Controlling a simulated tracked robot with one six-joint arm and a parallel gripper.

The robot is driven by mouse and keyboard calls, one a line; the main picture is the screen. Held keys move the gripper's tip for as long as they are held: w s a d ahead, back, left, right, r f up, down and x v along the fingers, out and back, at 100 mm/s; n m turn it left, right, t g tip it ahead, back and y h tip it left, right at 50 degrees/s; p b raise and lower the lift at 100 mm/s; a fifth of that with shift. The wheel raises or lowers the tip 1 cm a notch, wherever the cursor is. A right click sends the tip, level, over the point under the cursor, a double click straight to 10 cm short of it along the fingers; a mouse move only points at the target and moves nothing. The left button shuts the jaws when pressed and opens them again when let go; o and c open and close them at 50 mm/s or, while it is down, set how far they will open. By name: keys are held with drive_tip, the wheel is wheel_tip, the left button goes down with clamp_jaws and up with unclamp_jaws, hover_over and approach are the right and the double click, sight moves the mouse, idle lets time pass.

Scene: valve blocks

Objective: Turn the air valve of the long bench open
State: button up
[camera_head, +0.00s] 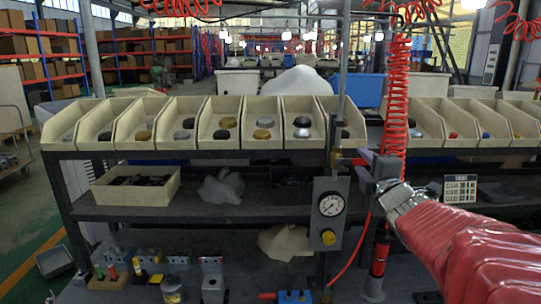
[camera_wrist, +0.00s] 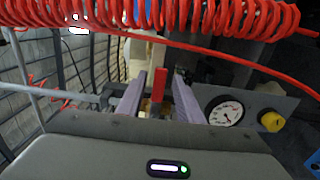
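The air valve is on the vertical pipe above the gauge panel; its brass body (camera_head: 337,158) shows in the head view, with a small red handle partly hidden by my gripper (camera_head: 364,164). In the wrist view the red handle (camera_wrist: 159,77) stands upright in the picture between the two grey fingers of my gripper (camera_wrist: 159,92). The fingers are apart, with gaps visible on both sides of the handle. The brass part (camera_wrist: 153,107) lies low between the fingers. Whether a finger touches the handle is unclear.
The gauge panel (camera_head: 330,213) with its dial and yellow knob hangs just below the valve. A red coiled hose (camera_head: 396,95) hangs close beside my gripper and crosses the top of the wrist view (camera_wrist: 200,15). Open bins (camera_head: 185,125) line the bench's upper shelf.

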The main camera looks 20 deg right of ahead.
drive_tip(key=shift+w+d, duration=0.1)
drive_tip(key=shift+w, duration=0.35)
clamp_jaws()
drive_tip(key=shift+f, duration=0.1)
idle(0.4)
